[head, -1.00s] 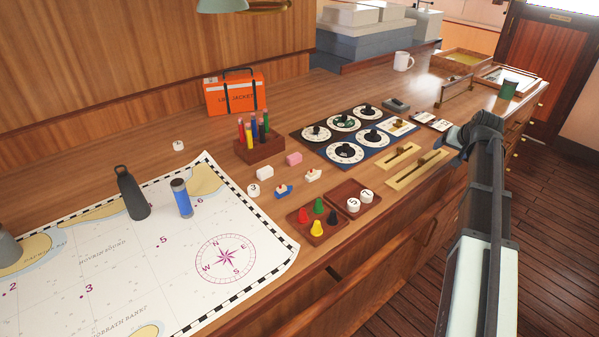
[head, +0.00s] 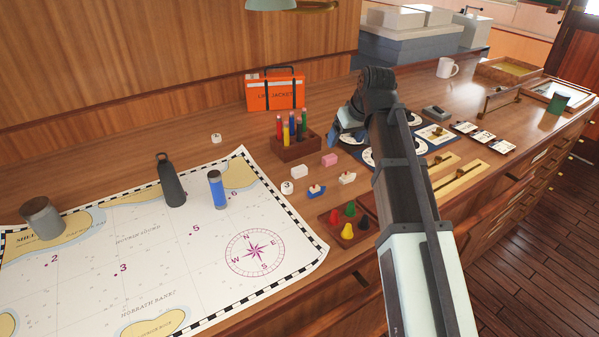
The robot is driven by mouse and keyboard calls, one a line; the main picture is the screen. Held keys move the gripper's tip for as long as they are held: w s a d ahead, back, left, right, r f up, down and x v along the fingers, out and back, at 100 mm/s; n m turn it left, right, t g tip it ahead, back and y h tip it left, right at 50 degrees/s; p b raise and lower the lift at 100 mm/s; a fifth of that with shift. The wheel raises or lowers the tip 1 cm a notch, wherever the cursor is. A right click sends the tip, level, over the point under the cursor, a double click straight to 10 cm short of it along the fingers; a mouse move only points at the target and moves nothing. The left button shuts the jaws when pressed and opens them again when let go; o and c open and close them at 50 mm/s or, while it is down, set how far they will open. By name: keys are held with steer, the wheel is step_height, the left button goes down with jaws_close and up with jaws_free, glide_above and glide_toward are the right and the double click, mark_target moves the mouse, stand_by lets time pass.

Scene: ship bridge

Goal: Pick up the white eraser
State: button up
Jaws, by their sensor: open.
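The white eraser (head: 299,171) is a small white block on the wooden counter, in front of the pen holder. A similar pink block (head: 329,159) lies just to its right, apart from it. My gripper (head: 337,137) is open, up and right of both blocks in the picture, by the left edge of the dial panel. Its fingers are small and partly hidden behind my wrist. I see nothing between them.
A wooden pen holder (head: 295,145) stands behind the eraser. A round piece marked 3 (head: 287,187), a blue boat (head: 316,191) and a white boat (head: 347,178) lie in front. A tray of coloured pawns (head: 340,228) is nearer. My arm covers part of the dial panel (head: 425,143).

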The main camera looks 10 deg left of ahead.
steer(key=s+a+r+n+g, duration=0.1)
steer(key=s+a+r+n, duration=0.1)
steer(key=s+a, duration=0.5)
glide_above(300, 168)
steer(key=s+d, duration=0.2)
step_height(300, 168, down, 8)
steer(key=shift+w+d, duration=0.1)
steer(key=shift+d, duration=0.05)
steer(key=shift+a+x, duration=0.15)
steer(key=shift+x, duration=1.15)
steer(key=shift+a+x, duration=0.2)
steer(key=shift+x, duration=1.15)
steer(key=shift+r, duration=0.1)
steer(key=c, duration=1.1)
